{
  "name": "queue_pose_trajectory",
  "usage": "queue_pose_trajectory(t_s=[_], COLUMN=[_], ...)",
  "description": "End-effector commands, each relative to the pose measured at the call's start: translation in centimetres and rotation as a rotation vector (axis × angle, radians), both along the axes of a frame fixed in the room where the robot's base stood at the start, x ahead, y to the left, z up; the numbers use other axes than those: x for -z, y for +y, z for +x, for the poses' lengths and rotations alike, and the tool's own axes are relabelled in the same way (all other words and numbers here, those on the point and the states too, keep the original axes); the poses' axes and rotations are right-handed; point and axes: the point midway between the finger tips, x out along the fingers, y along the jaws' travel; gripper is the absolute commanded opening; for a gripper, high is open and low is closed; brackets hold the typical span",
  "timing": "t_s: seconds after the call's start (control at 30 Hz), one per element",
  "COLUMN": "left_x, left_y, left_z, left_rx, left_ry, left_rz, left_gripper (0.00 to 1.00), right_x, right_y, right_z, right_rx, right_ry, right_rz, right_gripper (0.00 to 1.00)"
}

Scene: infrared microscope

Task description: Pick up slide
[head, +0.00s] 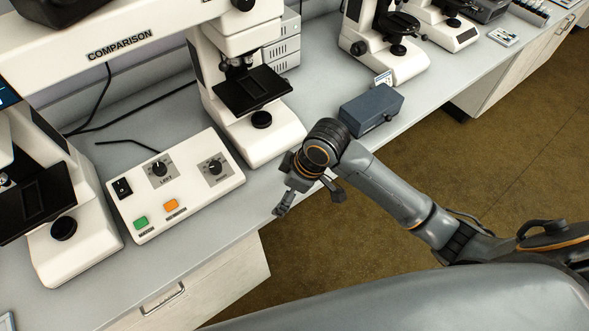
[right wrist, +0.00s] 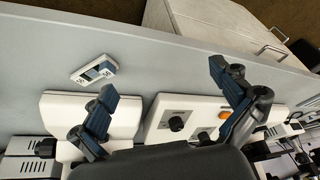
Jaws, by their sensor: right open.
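A small white slide (right wrist: 93,70) with a dark window and end labels lies flat on the grey bench in the right wrist view. It lies beside a white microscope base and apart from my fingers. I cannot make it out in the head view, where my right arm covers part of the bench. My right gripper (head: 310,200) is open and empty over the bench's front edge. In the right wrist view its fingers (right wrist: 162,83) are spread wide, with the slide just outside the left-hand fingertip. My left gripper is not in view.
A comparison microscope's white base (head: 275,138) stands behind my right gripper. The control box (head: 195,208) with knobs and coloured buttons is to its left. A blue-grey box (head: 371,108) sits to its right. Bare bench (right wrist: 190,55) lies along the front edge.

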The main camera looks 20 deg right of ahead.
Motion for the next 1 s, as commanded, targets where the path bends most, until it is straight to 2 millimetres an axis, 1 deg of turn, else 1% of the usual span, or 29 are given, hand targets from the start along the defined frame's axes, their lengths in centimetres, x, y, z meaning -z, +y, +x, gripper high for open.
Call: queue_pose_trajectory(t_s=[0.03, 0.1, 0.2, 0.3, 0.43, 0.53, 0.6, 0.67, 0.9, 1.0], left_x=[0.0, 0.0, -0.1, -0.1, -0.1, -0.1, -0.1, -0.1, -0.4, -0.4], left_y=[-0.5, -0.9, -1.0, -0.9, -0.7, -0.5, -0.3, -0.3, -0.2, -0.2], left_z=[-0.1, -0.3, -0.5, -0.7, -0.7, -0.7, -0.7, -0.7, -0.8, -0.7], left_rx=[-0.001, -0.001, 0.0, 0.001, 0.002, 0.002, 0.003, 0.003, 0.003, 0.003], left_ry=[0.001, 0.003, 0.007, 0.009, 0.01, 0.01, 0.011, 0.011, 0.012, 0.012], left_rz=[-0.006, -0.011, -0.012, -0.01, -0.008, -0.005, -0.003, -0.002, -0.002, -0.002], left_gripper=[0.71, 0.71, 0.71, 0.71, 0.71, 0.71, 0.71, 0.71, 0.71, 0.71], right_x=[-0.9, -2.1, -4.3, -6.4, -8.4, -9.1, -8.7, -7.9, -3.2, -1.8], right_y=[-0.5, -1.4, -3.2, -5.2, -7.0, -7.7, -7.7, -7.6, -6.9, -6.6], right_z=[1.3, 2.8, 5.1, 6.8, 8.1, 8.5, 8.6, 8.6, 8.9, 9.0], right_rx=[-0.035, -0.087, -0.149, -0.183, -0.201, -0.205, -0.207, -0.207, -0.207, -0.207], right_ry=[-0.006, 0.003, 0.024, 0.048, 0.07, 0.081, 0.084, 0.087, 0.086, 0.085], right_rz=[-0.024, -0.057, -0.111, -0.153, -0.18, -0.188, -0.188, -0.188, -0.187, -0.187], right_gripper=[1.0, 1.0, 1.0, 1.0, 1.0, 1.0, 1.0, 1.0, 1.0, 1.0])
